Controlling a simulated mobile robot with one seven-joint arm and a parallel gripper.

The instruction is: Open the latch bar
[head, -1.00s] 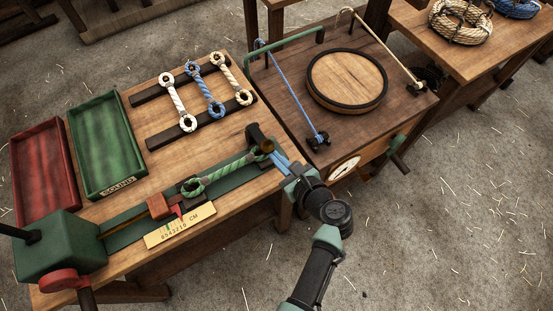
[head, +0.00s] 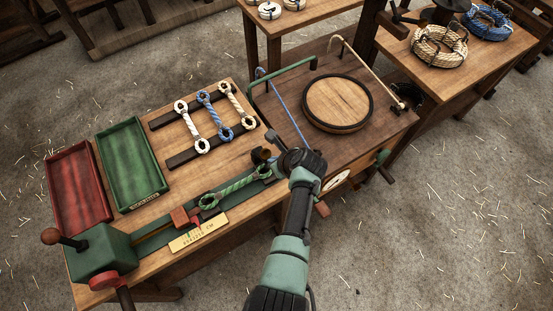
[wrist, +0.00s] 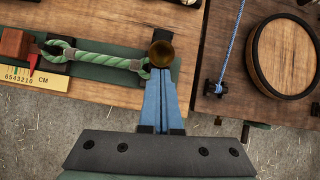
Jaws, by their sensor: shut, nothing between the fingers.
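A short dark post with a round brass-brown end (head: 262,155) stands at the right end of the green rail on the left bench. It is the likeliest latch bar, but I cannot tell for sure. Its round end (wrist: 161,53) is just beyond my fingertips in the wrist view. My gripper (wrist: 160,78) has its two blue fingers shut together and empty. Whether they touch the post is unclear. In the head view my wrist hides the fingers. A green eyed rope (head: 237,186) lies along the rail, with its right eye beside the post.
A red block and pointer (head: 182,217) sit by a brass scale (head: 199,232). Green (head: 131,163) and red (head: 79,187) trays are at left. The right table holds a round wooden disc (head: 338,102), a green bar (head: 281,78) and a blue cord (head: 289,110).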

